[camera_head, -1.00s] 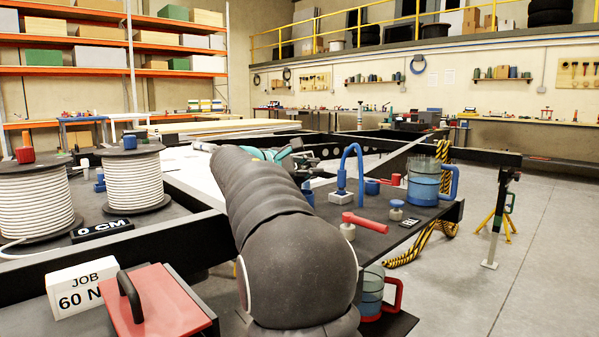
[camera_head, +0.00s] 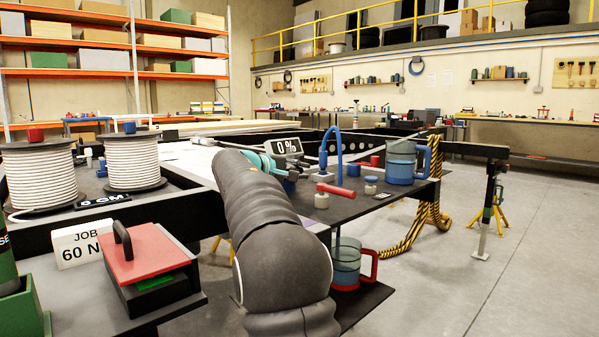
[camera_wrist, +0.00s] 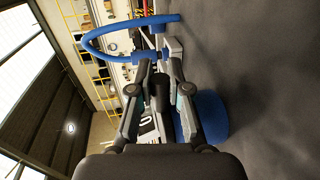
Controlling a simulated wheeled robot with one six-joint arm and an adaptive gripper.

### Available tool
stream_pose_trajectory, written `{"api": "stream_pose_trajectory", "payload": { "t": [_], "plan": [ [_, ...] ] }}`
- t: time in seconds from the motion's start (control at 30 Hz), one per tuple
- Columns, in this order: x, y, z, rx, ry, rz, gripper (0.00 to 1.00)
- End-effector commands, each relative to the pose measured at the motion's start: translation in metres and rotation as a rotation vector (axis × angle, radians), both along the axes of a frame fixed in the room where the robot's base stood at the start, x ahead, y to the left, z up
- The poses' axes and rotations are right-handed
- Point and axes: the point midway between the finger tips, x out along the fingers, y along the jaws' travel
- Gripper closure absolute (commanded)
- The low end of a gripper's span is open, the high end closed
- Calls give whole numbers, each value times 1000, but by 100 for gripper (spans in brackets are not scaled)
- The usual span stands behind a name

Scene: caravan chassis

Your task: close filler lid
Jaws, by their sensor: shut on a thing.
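My gripper (camera_head: 284,164) shows past my dark arm in the head view, above a small blue filler pot (camera_head: 289,185) on the dark bench. In the wrist view my gripper (camera_wrist: 160,85) has its two fingers closed on a short dark piece that looks like the filler lid (camera_wrist: 160,98). The blue pot (camera_wrist: 211,115) stands on the bench just beside the fingers. My arm and gripper hide part of the pot in the head view, and I cannot tell whether the lid touches its rim.
A blue curved spout (camera_head: 323,160) stands close to my gripper. A "0 %" sign (camera_head: 285,147) is just behind. A red-handled valve (camera_head: 335,190), a blue jug (camera_head: 402,162) and a lower jug (camera_head: 346,262) are to the right. Rope spools (camera_head: 133,165) and a red-lidded box (camera_head: 150,252) are left.

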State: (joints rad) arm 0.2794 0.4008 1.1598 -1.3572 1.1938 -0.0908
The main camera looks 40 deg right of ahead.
Motion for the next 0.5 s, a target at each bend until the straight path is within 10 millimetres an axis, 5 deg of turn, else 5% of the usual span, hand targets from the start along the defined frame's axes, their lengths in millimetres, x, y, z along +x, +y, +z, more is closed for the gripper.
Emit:
{"api": "stream_pose_trajectory", "payload": {
  "t": [0.17, 0.2, 0.3, 0.5],
  "plan": [
    [1, -1, 0, 3, -6, 4, 100],
    [0, -3, 0, 3, -5, 2, 76],
    [-2, -6, -1, 2, -4, -4, 57],
    [-3, -7, -1, 2, -3, -7, 57]
  ]
}}
